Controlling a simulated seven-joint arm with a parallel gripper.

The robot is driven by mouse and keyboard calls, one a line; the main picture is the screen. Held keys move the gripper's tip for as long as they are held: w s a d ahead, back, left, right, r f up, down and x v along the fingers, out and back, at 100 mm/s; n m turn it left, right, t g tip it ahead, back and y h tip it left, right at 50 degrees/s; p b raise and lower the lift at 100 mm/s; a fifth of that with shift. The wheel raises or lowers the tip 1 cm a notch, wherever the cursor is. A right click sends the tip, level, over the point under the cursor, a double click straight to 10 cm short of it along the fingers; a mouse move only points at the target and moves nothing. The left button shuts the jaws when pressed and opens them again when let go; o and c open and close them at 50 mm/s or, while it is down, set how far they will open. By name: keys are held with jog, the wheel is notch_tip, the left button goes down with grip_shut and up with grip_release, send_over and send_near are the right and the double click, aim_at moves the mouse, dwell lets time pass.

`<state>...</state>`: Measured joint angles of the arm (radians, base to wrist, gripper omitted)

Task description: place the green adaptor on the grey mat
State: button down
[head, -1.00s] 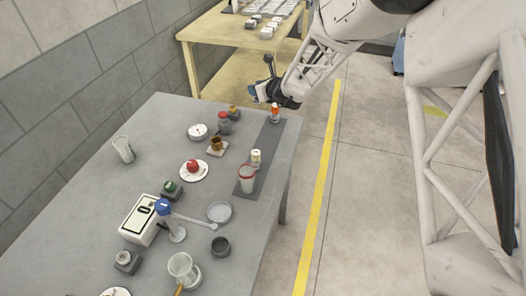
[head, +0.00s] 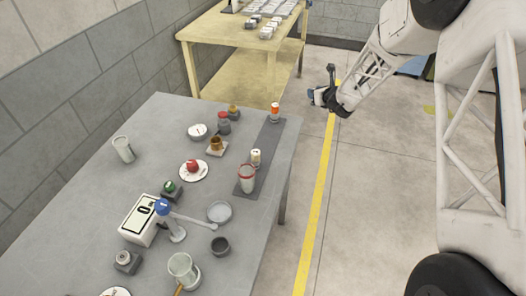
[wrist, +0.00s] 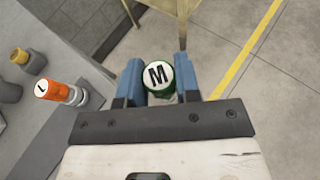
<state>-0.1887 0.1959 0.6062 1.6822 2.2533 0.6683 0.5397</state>
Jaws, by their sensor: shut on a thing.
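The green adaptor (wrist: 158,77), with a white top marked M, is between the blue fingers of my gripper (wrist: 158,68) in the wrist view. My gripper is shut on it. In the head view my gripper (head: 318,97) is in the air over the floor, to the right of the table, and the adaptor cannot be made out there. The grey mat (head: 265,140) is a dark strip along the table's right edge. It bears an orange-capped bottle (head: 275,112) at the far end, a pale cylinder (head: 256,157) and a red-rimmed cup (head: 247,178).
The grey table (head: 150,115) holds several containers, a white box with a display (head: 140,218) and a blue-topped device (head: 162,208). A bare stretch of mat lies between the orange-capped bottle and the pale cylinder. A wooden table (head: 215,30) stands behind.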

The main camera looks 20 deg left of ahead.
jog(key=w+d+f+m+t+h, duration=0.1)
jog(key=d+f+m+h, duration=0.2)
jog(key=d, duration=1.3)
jog(key=w+d+f+m+t+h, duration=0.15)
jog(key=d+f, duration=0.35)
jog(key=d, duration=1.1)
jog(key=s+a+r+n+g+y, duration=0.1)
jog(key=s+a+r+n+y, duration=0.1)
jog(key=s+a, duration=0.45)
jog(key=s+a+r+n+g+y, duration=0.1)
jog(key=s+a+r+n, duration=0.15)
jog(key=a, duration=0.65)
jog(key=s+a+r+n+g+y, duration=0.1)
jog(key=s+a+r+y, duration=0.1)
jog(key=s+a, duration=0.5)
jog(key=s+a+r+n+g+y, duration=0.3)
jog(key=s+a+n+g, duration=0.2)
jog(key=s+a, duration=1)
jog(key=s+g, duration=0.1)
jog(key=s, duration=0.3)
jog(key=shift+r+n, duration=0.3)
jog(key=shift+r, duration=0.1)
send_over(270, 135)
jog(key=shift+s+f+y, duration=0.1)
jog(key=shift+f+y, duration=0.15)
jog(key=shift+f, duration=0.5)
jog(key=shift+f, duration=0.1)
jog(key=shift+f, duration=1.65)
